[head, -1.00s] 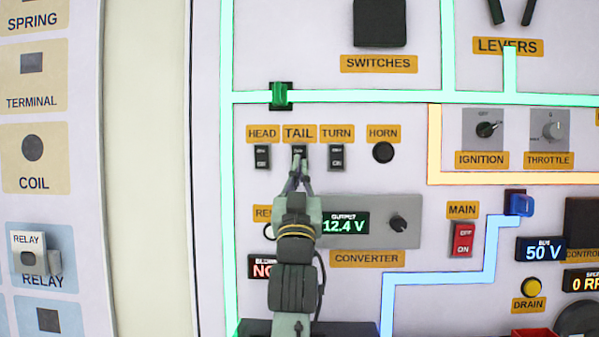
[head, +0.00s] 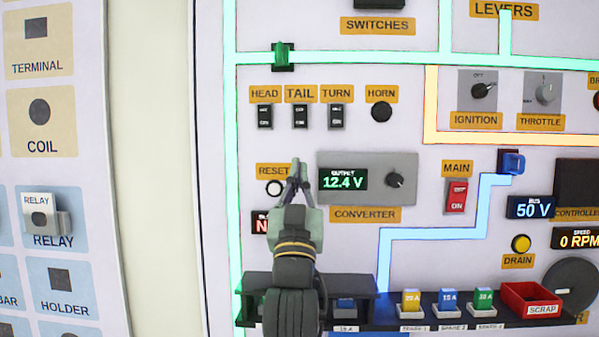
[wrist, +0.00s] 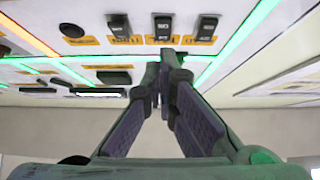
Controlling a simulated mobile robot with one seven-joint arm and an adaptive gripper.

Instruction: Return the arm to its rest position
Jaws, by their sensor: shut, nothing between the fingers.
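My gripper (head: 299,173) is shut and empty. In the head view its fingertips are in front of the panel, between the RESET button (head: 275,188) and the converter (head: 367,178), below the TAIL switch (head: 300,116). The wrist view also shows the fingers (wrist: 165,75) together at the tips, with the panel beyond them. My arm comes up from the bottom of the head view and covers part of the panel and the shelf.
A dark shelf (head: 400,318) with several coloured fuses and a red SCRAP bin (head: 531,299) runs along the bottom. A RELAY part (head: 40,216) is on the left board. The MAIN switch (head: 456,196) and a blue connector (head: 511,162) are to the right.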

